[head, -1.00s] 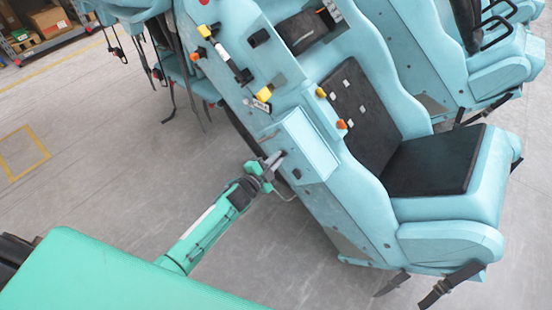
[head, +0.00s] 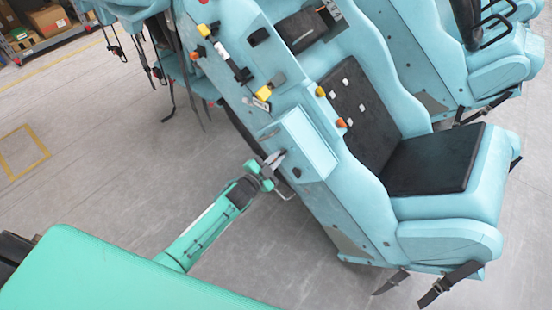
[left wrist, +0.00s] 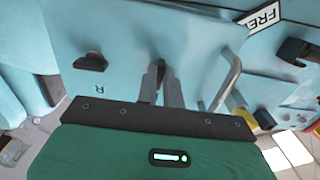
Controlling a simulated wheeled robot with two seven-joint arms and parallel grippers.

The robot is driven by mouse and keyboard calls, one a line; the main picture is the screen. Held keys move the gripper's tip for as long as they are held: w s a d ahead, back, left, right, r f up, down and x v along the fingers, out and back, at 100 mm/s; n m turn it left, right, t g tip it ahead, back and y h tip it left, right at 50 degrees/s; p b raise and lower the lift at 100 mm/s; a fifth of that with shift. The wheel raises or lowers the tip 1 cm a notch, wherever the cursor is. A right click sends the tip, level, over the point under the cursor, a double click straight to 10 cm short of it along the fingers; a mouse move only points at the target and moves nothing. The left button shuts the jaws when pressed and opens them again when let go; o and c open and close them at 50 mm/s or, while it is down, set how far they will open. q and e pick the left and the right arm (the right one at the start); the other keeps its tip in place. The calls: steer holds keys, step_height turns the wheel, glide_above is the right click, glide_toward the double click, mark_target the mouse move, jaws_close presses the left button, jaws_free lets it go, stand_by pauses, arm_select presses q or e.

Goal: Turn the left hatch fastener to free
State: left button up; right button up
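The light blue hatch box (head: 308,148) sits on the side of the blue coaster car. In the left wrist view, a dark left hatch fastener (left wrist: 160,72) shows partly between my left fingertips, which hide most of it. My left gripper (head: 274,158) reaches the box's near face from the lower left. Its two grey fingers (left wrist: 162,84) are close together around the fastener and look shut on it. A second black fastener (left wrist: 90,62) stands apart on the same face, beside a letter R. A "FREE" label (left wrist: 262,18) lies at upper right. My right gripper is not in view.
A bent metal handle (left wrist: 230,75) stands close beside the fingers. A black seat (head: 435,160) with hanging straps lies right of the box. Yellow and orange knobs (head: 263,92) sit higher on the car. The grey floor (head: 110,170) at left is clear.

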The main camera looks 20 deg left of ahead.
arm_select(q)
steer(key=o, duration=0.4)
steer(key=shift+o, duration=0.2)
steer(key=b+v, duration=0.3)
steer(key=v, duration=1.1)
steer(key=shift+w, duration=0.15)
steer(key=s+a+f+n+g+y, duration=0.2)
steer(key=s+f, duration=0.2)
steer(key=f, duration=0.6)
steer(key=s+a+f+n+g+y, duration=0.15)
steer(key=s+f, duration=0.25)
steer(key=f, duration=0.6)
steer(key=s+a+f+n+g+y, duration=0.1)
steer(key=s+f+n+g+y, duration=0.2)
steer(key=f, duration=0.7)
steer(key=s+d+f+n+g, duration=0.1)
steer(key=s+f+g, duration=0.2)
steer(key=s+f, duration=0.3)
steer(key=s+f+n+g, duration=0.1)
steer(key=s+f+g, duration=0.2)
steer(key=s+f, duration=0.4)
steer(key=s+d+f+n+g, duration=0.1)
steer(key=s+f+g, duration=0.2)
steer(key=s, duration=1.8)
step_height(320, 180, down, 4)
steer(key=shift+d+r, duration=0.1)
steer(key=shift+d, duration=0.2)
